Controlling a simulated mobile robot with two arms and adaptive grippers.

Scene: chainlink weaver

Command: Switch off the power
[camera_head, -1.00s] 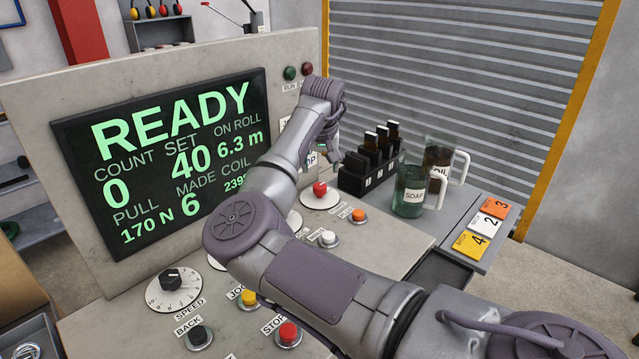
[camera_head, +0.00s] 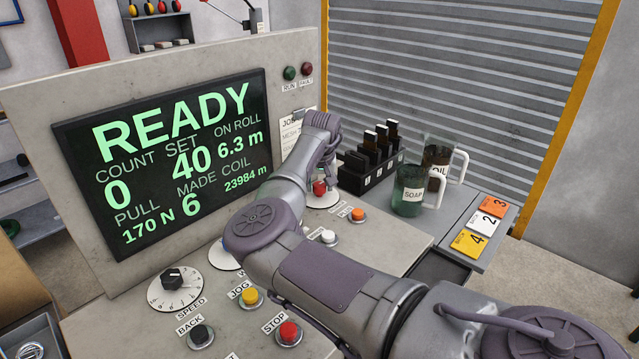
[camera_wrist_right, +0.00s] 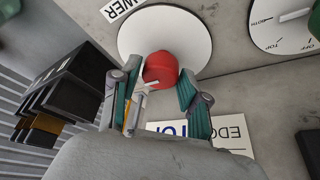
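The power switch is a red knob (camera_wrist_right: 161,70) on a round white plate (camera_wrist_right: 198,38); a partly cut-off label ending in "WER" (camera_wrist_right: 122,6) is beside it. The red knob also shows in the head view (camera_head: 320,188), partly behind my right arm. My right gripper (camera_wrist_right: 160,82) points at the knob, with one finger on each side. Its fingers are apart and the knob lies between the tips; I cannot tell whether they touch it. The console screen (camera_head: 165,150) reads READY. My left gripper is not in view.
A white selector dial (camera_wrist_right: 285,20) is close to the knob. A black rack of dark bottles (camera_head: 360,180), a soap jug (camera_head: 409,190) and an oil jug (camera_head: 437,165) stand beside the console. Yellow (camera_head: 249,298) and red STOP (camera_head: 289,332) buttons lie under my forearm's left side.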

